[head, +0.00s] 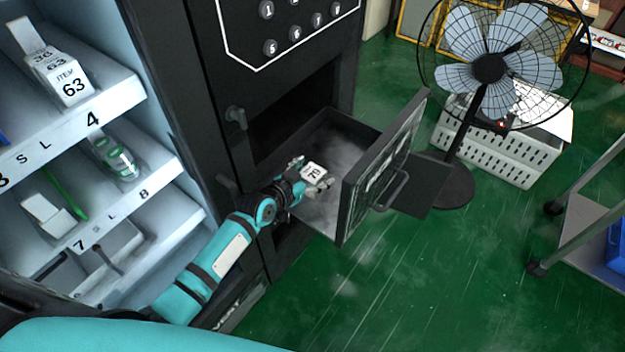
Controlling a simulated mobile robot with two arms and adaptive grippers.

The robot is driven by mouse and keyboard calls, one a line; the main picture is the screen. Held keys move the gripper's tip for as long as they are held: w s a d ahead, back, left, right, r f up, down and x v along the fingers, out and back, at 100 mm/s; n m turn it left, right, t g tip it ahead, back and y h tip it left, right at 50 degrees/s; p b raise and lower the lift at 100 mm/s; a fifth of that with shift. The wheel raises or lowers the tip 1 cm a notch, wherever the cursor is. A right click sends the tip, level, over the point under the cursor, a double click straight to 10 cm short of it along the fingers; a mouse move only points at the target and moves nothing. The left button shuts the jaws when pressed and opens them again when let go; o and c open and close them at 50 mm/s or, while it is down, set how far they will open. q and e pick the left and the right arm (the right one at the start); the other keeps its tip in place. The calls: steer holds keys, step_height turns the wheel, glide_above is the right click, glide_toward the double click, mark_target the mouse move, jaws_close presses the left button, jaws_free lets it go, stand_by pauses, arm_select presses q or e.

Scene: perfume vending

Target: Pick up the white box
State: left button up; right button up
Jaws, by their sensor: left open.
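My left gripper (308,182) reaches into the open drawer compartment (345,128) of the dark vending machine. A small white box (313,171) with the number 79 or similar on it is right at its fingers, partly hidden by them. The fingers are open around or beside the box; I cannot tell whether they touch it. My right gripper is not in view.
The drawer's dark front panel with a handle (390,190) stands up to the right of my left gripper. Shelves with boxes (72,85) are on the left. A black fan (490,68), a white crate (500,150) and a cart (585,220) stand at the right. Green floor between is clear.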

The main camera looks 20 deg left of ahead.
arm_select(q)
steer(key=shift+c, duration=0.2)
steer(key=c, duration=1.2)
